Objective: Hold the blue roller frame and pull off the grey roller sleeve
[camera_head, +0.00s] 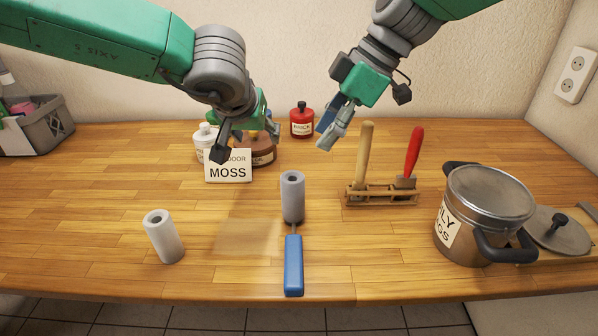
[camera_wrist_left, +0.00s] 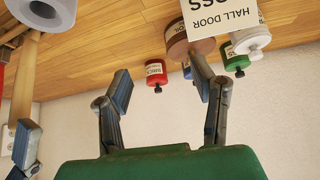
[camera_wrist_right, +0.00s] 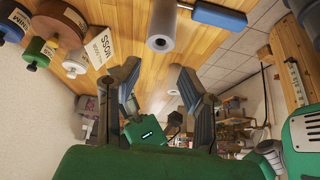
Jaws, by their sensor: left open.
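The blue roller frame (camera_head: 293,265) lies on the wooden bench, its handle toward the front edge. The grey roller sleeve (camera_head: 292,197) sits on its far end. In the right wrist view the sleeve (camera_wrist_right: 161,28) and blue handle (camera_wrist_right: 218,14) show at the top. My left gripper (camera_head: 256,134) is open and empty, raised near the card and tins, away from the roller; its spread fingers show in the left wrist view (camera_wrist_left: 165,85). My right gripper (camera_head: 328,132) is open and empty, in the air behind and right of the sleeve.
A loose pale sleeve (camera_head: 165,240) stands at front left. A MOSS card (camera_head: 228,172), red tin (camera_head: 302,124) and other containers stand behind. Bench around the roller is clear.

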